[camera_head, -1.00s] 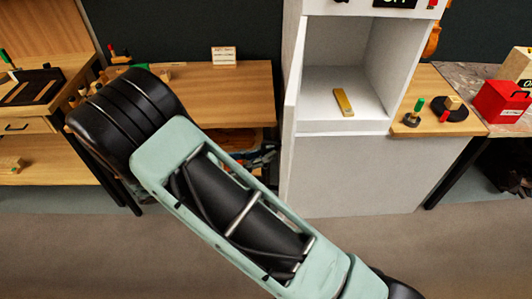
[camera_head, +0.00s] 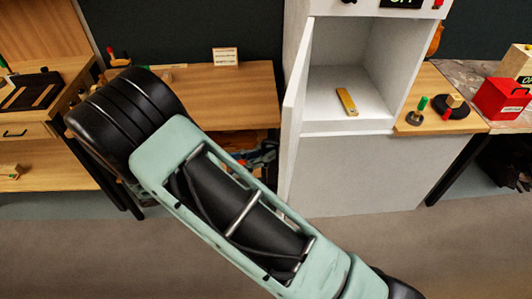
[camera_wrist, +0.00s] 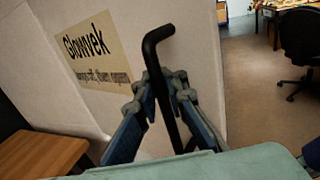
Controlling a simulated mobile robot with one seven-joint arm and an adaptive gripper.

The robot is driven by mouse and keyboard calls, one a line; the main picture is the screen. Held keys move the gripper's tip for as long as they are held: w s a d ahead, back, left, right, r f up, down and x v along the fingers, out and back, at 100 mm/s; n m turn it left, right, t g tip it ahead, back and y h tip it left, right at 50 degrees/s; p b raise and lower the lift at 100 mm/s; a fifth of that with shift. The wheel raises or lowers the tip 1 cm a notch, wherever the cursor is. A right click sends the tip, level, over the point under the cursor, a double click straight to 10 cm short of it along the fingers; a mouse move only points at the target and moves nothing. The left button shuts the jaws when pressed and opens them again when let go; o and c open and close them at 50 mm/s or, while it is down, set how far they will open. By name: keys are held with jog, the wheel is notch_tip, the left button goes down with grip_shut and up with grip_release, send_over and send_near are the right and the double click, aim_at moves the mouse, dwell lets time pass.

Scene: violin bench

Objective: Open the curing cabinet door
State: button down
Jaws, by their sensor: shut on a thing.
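The white curing cabinet (camera_head: 345,175) stands right of centre in the head view. Its door (camera_head: 294,115) is open at the left side and seen nearly edge-on; the inside shows. In the wrist view the door's face (camera_wrist: 185,45) fills the left and middle, with a "Glowvek" label (camera_wrist: 92,55). A black bent bar handle (camera_wrist: 154,50) stands out from the door. My gripper (camera_wrist: 165,82) is shut on the handle, with a finger on each side of it. The head view does not show my gripper; my arm crosses its lower left.
An office chair (camera_wrist: 300,50) stands right in the wrist view. Floor (camera_head: 440,250) in front is clear.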

jog(key=shift+s+a+f, duration=0.1)
jog(key=shift+s+f, duration=0.05)
jog(key=shift+s, duration=0.1)
jog(key=c, duration=2)
grip_release()
jog(key=shift+s+a, duration=0.1)
jog(key=v, duration=1.1)
jog(key=shift+a, duration=0.4)
